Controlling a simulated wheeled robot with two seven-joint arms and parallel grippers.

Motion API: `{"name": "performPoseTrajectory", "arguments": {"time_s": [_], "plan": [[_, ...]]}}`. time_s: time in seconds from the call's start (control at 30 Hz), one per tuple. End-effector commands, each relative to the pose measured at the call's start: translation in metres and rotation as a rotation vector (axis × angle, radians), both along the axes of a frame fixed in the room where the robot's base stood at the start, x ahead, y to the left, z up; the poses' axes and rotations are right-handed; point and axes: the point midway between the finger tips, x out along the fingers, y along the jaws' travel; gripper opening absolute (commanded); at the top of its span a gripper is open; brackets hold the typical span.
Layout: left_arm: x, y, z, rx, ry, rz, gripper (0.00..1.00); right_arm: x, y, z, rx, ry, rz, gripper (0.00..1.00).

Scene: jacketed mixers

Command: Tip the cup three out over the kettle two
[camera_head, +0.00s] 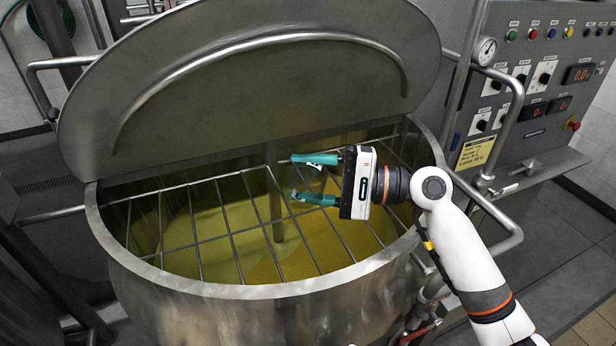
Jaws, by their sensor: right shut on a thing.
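A large steel kettle (240,291) fills the middle of the view, with a wire grid (200,215) across its mouth and yellow contents below. My right gripper (300,179) reaches in from the right over the kettle's mouth. No number shows on the kettle or cup. My left gripper is not in view.
The kettle's round lid (250,90) stands open behind the mouth. A control panel (535,75) with buttons and a gauge (484,51) stands at the right, with a bent steel rail (515,100) beside it. Pipes stand at the left.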

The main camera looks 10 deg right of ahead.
Motion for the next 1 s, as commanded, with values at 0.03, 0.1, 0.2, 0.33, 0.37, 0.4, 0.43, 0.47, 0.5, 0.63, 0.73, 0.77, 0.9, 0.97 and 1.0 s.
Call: {"name": "performPoseTrajectory", "arguments": {"time_s": [0.03,0.1,0.2,0.33,0.37,0.4,0.43,0.47,0.5,0.63,0.73,0.77,0.9,0.97,1.0], "plan": [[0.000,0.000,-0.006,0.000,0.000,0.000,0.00,0.000,0.000,-0.002,-0.007,-0.022,0.000,0.31],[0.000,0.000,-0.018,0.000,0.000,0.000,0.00,-0.001,0.000,-0.005,-0.029,-0.083,0.001,0.31],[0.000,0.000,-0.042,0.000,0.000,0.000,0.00,-0.004,0.001,-0.007,-0.078,-0.226,0.002,0.31],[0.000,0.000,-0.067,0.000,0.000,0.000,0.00,-0.010,0.003,-0.005,-0.146,-0.425,0.002,0.31],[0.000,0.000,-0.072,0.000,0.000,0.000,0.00,-0.012,0.003,-0.004,-0.159,-0.462,0.002,0.31],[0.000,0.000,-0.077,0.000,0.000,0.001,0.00,-0.014,0.004,-0.003,-0.176,-0.508,0.003,0.31],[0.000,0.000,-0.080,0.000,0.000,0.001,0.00,-0.015,0.004,-0.002,-0.185,-0.539,0.003,0.31],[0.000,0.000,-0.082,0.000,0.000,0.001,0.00,-0.016,0.004,-0.001,-0.194,-0.565,0.003,0.31],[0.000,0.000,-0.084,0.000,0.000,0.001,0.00,-0.017,0.005,0.000,-0.203,-0.593,0.003,0.31],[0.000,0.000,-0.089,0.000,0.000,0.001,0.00,-0.022,0.006,0.005,-0.226,-0.661,0.003,0.31],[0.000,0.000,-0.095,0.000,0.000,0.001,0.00,-0.028,0.008,0.008,-0.246,-0.723,0.003,0.31],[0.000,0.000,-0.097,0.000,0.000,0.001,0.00,-0.030,0.009,0.009,-0.253,-0.745,0.004,0.31],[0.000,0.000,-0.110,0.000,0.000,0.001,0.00,-0.044,0.014,0.017,-0.298,-0.880,0.003,0.31],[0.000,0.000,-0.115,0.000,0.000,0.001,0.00,-0.050,0.016,0.020,-0.320,-0.940,0.004,0.31],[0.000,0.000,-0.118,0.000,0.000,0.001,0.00,-0.054,0.017,0.023,-0.334,-0.980,0.004,0.31]]}}
